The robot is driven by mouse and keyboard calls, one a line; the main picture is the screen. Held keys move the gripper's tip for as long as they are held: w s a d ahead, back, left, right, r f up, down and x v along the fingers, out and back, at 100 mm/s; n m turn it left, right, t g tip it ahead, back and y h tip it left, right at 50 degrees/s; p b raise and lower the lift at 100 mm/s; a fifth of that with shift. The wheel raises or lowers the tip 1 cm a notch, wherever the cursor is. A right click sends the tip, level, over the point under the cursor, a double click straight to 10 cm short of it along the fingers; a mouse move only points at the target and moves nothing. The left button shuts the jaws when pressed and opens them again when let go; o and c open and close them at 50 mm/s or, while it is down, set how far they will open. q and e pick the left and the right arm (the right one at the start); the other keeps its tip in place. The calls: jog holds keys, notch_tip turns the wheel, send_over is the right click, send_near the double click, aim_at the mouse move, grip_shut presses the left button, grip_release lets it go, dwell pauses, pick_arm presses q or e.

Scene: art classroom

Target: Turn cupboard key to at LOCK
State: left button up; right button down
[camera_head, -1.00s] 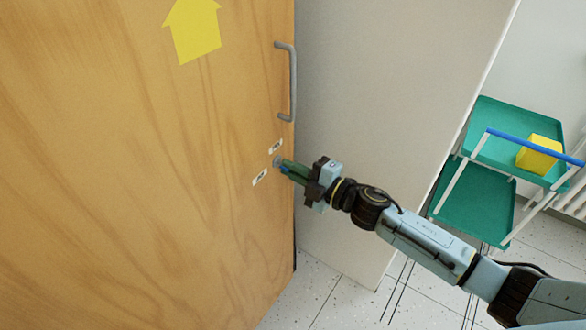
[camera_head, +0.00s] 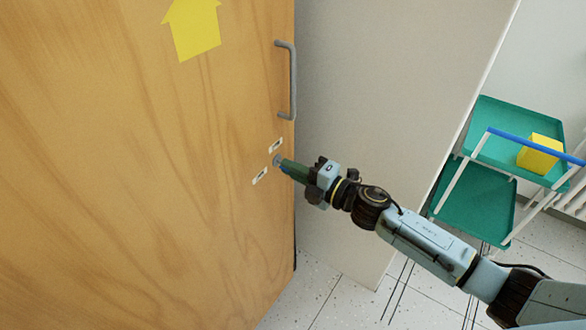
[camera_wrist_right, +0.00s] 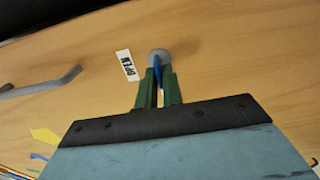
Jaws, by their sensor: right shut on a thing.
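The wooden cupboard door (camera_head: 120,190) fills the left of the head view. Its round grey lock (camera_head: 277,161) sits near the right edge, between two small white labels, one above (camera_head: 276,145) and one below (camera_head: 260,176). My right gripper (camera_head: 285,166) reaches the lock from the right. In the right wrist view its green fingers (camera_wrist_right: 158,88) are shut on the blue key (camera_wrist_right: 158,68), which meets the grey lock (camera_wrist_right: 158,56). The label beside it there reads OPEN (camera_wrist_right: 125,65). The fingers hide much of the key. My left gripper is out of view.
A grey door handle (camera_head: 291,82) stands out above the lock. A yellow arrow (camera_head: 195,30) is on the door. A pale side panel (camera_head: 390,90) stands right of the door. A green trolley (camera_head: 478,200) with a yellow box (camera_head: 540,153) stands further right.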

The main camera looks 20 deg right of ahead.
jog(key=c, duration=1.6)
grip_release()
jog(key=v, duration=1.3)
jog(key=shift+s, duration=0.15)
jog(key=shift+d, duration=0.1)
